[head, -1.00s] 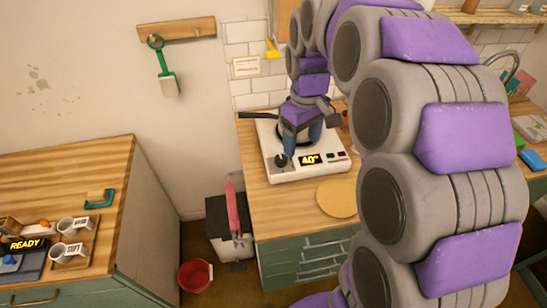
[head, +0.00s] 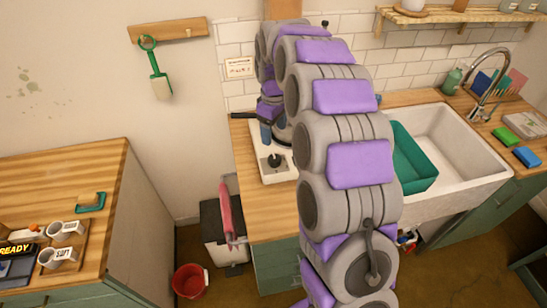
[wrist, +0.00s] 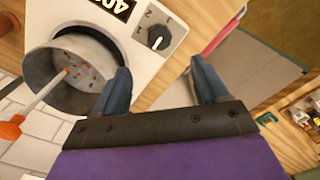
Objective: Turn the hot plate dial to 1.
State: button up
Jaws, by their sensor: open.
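The white hot plate (head: 270,175) stands on the wooden counter. Its black dial (head: 274,161) is on the front left of its top. The dial also shows in the wrist view (wrist: 158,37), with a pale pointer line and small printed numbers beside it; I cannot tell exactly which number it points to. A lit display (wrist: 113,8) is partly cut off there. A grey pot (wrist: 75,75) with reddish bits and a stirring rod sits on the plate. My gripper (wrist: 160,68) is open and empty, its blue fingers apart, with the dial beyond the gap and not touched.
My arm hides the right part of the hot plate in the head view. A green tub (head: 412,160) sits in the white sink (head: 455,150) to the right. A red bucket (head: 188,281) stands on the floor. A side table (head: 60,165) is at left.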

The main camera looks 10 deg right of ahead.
aim_at(274, 157)
notch_tip(274, 157, down, 12)
jog(key=shift+r+b, duration=0.1)
jog(key=shift+b, duration=1)
jog(key=shift+c, duration=0.2)
jog(key=c, duration=1)
jog(key=shift+r+m+p, duration=0.1)
jog(key=shift+m+p, duration=0.8)
jog(key=shift+p, duration=0.05)
jog(key=m+p, duration=0.2)
jog(key=m, duration=0.1)
jog(key=shift+d+m+p, duration=0.1)
jog(key=shift+m+p, duration=0.2)
jog(key=shift+p, duration=0.1)
jog(key=m+p, duration=0.3)
jog(key=m, duration=0.3)
jog(key=shift+m, duration=0.3)
